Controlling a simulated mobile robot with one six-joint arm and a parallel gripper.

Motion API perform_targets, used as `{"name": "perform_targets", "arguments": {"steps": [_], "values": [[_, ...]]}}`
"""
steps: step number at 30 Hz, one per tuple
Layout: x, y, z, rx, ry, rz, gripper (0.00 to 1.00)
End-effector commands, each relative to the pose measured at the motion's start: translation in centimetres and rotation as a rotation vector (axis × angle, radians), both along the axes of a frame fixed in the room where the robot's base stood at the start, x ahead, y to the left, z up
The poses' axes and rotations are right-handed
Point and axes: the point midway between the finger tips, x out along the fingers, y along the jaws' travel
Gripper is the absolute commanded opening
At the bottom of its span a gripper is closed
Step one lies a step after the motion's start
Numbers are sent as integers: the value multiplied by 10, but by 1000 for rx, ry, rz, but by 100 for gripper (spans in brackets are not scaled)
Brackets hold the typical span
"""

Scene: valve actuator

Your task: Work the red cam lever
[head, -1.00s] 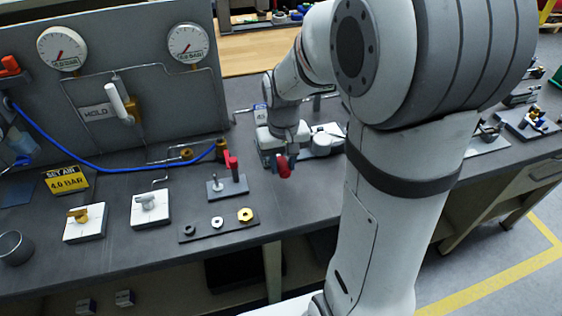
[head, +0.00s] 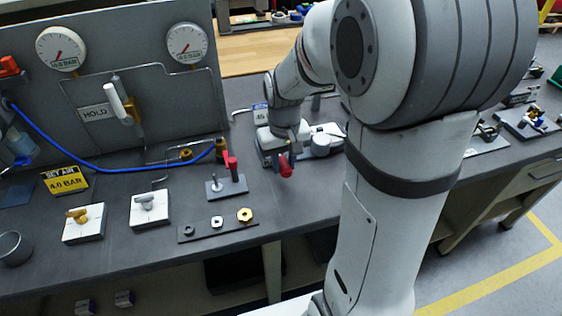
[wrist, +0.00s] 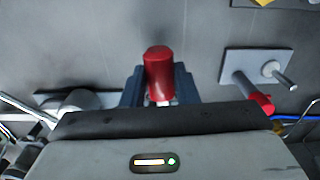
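The red cam lever's thick red grip (head: 286,166) shows at my gripper in the head view, over the dark bench. In the wrist view, the same red grip (wrist: 159,72) stands between the two dark fingers of my gripper (wrist: 160,88). A finger lies close against each side of it, with no clear gap. A pale part shows just below the grip between the fingers. The lever's pivot and lower end are hidden by my gripper. In the head view, my gripper (head: 282,157) is low over the bench, and its fingers are partly hidden.
Left of my gripper stands a small grey plate (head: 226,190) with a red-handled part (head: 231,164) and a metal post. A dark strip (head: 196,233) with several nuts lies nearer the front edge. Two white valve blocks (head: 150,220) and a blue hose (head: 110,169) are farther left.

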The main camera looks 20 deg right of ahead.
Motion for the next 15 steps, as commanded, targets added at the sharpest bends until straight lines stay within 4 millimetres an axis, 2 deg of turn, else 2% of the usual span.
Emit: {"name": "perform_targets", "arguments": {"steps": [1, 8, 15], "values": [[0, 0, 0, 0, 0, 0, 30], [0, 0, 0, 0, 0, -1, 49], [0, 0, 1, 0, -1, -1, 49]]}}
